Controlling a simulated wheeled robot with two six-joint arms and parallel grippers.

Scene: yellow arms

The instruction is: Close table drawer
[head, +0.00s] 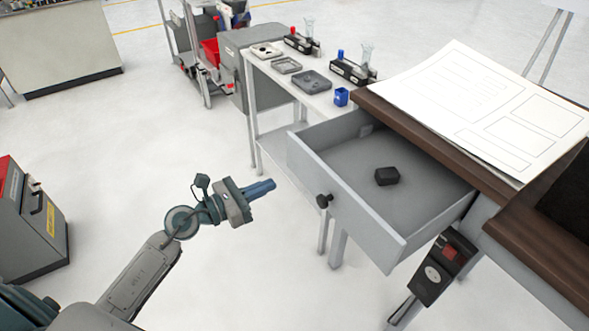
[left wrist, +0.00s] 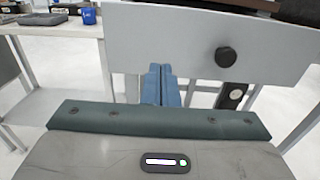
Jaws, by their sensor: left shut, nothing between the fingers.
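The grey table drawer (head: 345,198) is pulled well out from under the brown table top (head: 415,122) in the head view. A small black object (head: 387,176) lies on its floor. A dark round knob (head: 323,200) sits on the drawer front. My left gripper (head: 262,187) is shut and empty, to the left of the drawer front and apart from it in the head view. In the left wrist view, the blue fingers (left wrist: 161,85) are together and point toward the drawer front (left wrist: 180,40), left of the knob (left wrist: 225,57). My right gripper is not in view.
A white side table (head: 300,88) with grey trays and a blue cup (head: 341,96) stands behind the drawer. A large paper sheet (head: 480,105) lies on the table top. A black box with a red switch (head: 441,268) hangs below.

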